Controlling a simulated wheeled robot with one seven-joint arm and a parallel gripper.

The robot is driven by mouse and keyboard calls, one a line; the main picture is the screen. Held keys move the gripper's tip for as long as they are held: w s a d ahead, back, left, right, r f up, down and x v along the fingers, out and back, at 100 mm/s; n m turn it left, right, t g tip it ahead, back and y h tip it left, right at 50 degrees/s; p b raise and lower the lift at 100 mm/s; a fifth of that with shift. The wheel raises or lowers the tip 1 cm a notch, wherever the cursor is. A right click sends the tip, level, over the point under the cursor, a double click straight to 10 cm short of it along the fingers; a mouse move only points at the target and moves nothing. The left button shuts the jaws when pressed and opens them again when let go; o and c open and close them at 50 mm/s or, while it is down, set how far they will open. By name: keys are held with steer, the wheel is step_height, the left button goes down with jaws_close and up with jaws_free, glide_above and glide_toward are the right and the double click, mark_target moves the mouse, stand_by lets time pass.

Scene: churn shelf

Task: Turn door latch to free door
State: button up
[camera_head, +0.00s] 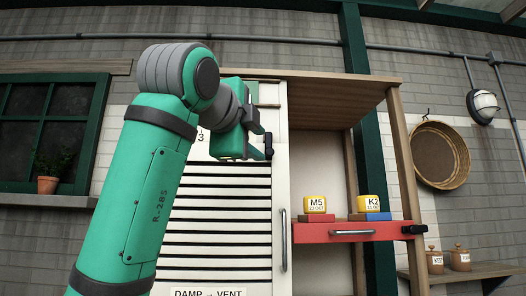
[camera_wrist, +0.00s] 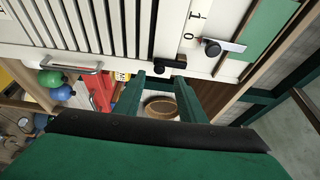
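The door (camera_head: 282,200) is a white slatted cabinet door with a vertical metal handle (camera_head: 283,226) on its right side, and it looks shut. A small black latch (camera_head: 268,146) sits near the door's upper right edge. In the wrist view the latch (camera_wrist: 170,64) is a black bar lying across the picture at the door's edge. My gripper (camera_head: 258,140) is beside the latch at the upper door. In the wrist view my gripper (camera_wrist: 162,78) has its two green fingers apart, with the latch by the fingertips. I cannot tell whether they touch it. Nothing is held.
Right of the door is an open shelf bay with a red drawer (camera_head: 352,232) bearing yellow blocks M5 (camera_head: 315,204) and K2 (camera_head: 366,203). A black-knobbed slider (camera_wrist: 212,47) is on the panel near the latch. A round basket (camera_head: 439,156) hangs on the right wall.

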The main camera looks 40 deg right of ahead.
mark_target(269, 152)
steer(key=x, duration=0.5)
steer(key=shift+d+f, duration=0.1)
steer(key=shift+d, duration=0.35)
steer(key=shift+w+d, duration=0.45)
steer(key=shift+c, duration=0.6)
jaws_close()
